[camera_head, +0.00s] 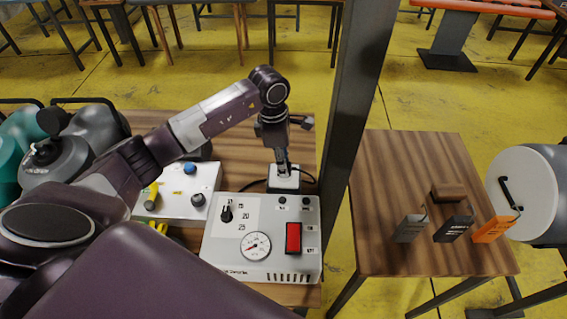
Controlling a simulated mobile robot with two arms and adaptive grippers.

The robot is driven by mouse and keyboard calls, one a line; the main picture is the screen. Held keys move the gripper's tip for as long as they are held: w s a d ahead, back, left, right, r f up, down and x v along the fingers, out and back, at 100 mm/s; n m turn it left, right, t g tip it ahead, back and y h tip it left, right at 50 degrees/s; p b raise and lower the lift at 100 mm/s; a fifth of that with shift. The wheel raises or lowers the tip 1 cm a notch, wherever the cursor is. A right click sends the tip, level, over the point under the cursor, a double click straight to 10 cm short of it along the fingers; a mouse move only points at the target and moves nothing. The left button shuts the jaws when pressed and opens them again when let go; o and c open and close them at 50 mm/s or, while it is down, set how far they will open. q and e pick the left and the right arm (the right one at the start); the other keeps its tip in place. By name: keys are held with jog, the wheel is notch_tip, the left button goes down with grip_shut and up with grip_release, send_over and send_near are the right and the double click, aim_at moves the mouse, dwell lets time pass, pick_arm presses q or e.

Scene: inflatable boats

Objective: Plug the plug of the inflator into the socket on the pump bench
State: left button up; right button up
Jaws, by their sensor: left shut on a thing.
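The inflator (225,262) is a white box with a pressure gauge, a dial and a red switch, standing on the wooden pump bench (290,296). Behind it is a small white socket block (285,187). My left gripper (284,170) points down over this block and is shut on the plug, which is mostly hidden between the fingers. I cannot tell whether the plug is in the socket or just above it. A black cable (252,184) runs beside the block. My right gripper is not in view.
A white panel with knobs (178,182) lies left of the inflator. Grey and teal canisters (85,140) stand at the far left. A dark post (352,110) rises right of the bench.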

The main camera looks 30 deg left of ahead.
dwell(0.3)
pick_arm(q)
jog(key=shift+b, duration=0.5)
dwell(0.6)
dwell(0.4)
jog(key=shift+f+b, duration=0.55)
jog(key=shift+f, duration=0.05)
jog(key=o, duration=1.1)
jog(key=shift+o, duration=0.2)
notch_tip(320, 180, up, 12)
jog(key=a, duration=0.1)
jog(key=shift+s+a, duration=0.15)
jog(key=shift+s, duration=0.15)
